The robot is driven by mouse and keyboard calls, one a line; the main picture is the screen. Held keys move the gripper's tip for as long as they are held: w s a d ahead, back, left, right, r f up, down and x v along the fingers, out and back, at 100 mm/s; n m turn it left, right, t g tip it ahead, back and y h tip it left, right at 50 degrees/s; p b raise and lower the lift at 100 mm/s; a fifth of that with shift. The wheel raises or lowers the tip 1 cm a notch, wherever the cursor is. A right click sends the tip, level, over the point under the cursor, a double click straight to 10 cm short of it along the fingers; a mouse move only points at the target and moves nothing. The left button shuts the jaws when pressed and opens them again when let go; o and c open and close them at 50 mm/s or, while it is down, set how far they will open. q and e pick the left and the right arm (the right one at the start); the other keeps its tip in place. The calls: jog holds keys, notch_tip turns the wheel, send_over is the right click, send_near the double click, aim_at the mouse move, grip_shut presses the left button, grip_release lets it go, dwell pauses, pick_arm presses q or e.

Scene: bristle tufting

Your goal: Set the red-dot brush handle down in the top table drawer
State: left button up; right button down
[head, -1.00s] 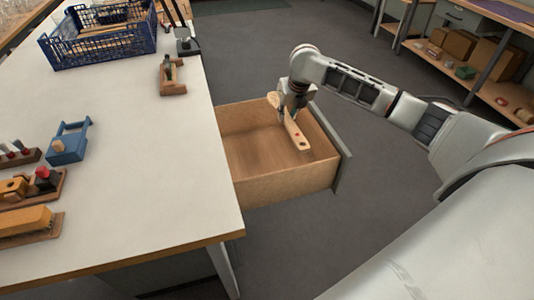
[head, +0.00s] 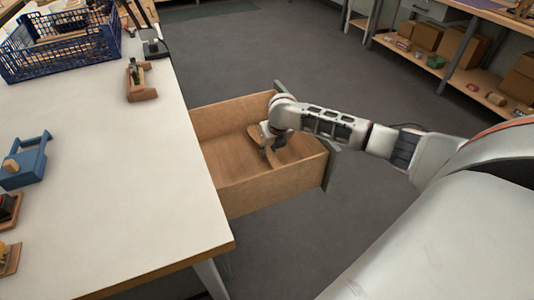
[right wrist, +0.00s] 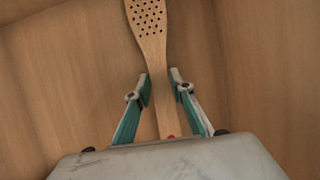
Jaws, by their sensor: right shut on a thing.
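The red-dot brush handle (right wrist: 152,25) is a pale wooden paddle with a perforated head. In the right wrist view its shaft runs between the fingers of my right gripper (right wrist: 160,82), and a red dot shows near the gripper body. In the head view my right gripper (head: 268,149) is down inside the open table drawer (head: 265,189), shut on the handle (head: 272,159). The handle is low in the drawer; I cannot tell whether it touches the floor. My left gripper is not in view.
The drawer stands out from the right side of the white table (head: 120,190); its floor looks otherwise empty. A blue crate (head: 62,55), a wooden tool (head: 140,82) and a blue fixture (head: 25,163) are on the table. A shelf with boxes (head: 455,45) stands at the back right.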

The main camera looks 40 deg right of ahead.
notch_tip(320, 180, down, 2)
jog(key=shift+s+f, duration=0.1)
jog(key=shift+f, duration=0.05)
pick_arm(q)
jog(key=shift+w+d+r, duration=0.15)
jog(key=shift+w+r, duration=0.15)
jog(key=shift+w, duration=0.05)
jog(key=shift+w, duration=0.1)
pick_arm(e)
jog(key=c, duration=1.7)
grip_release()
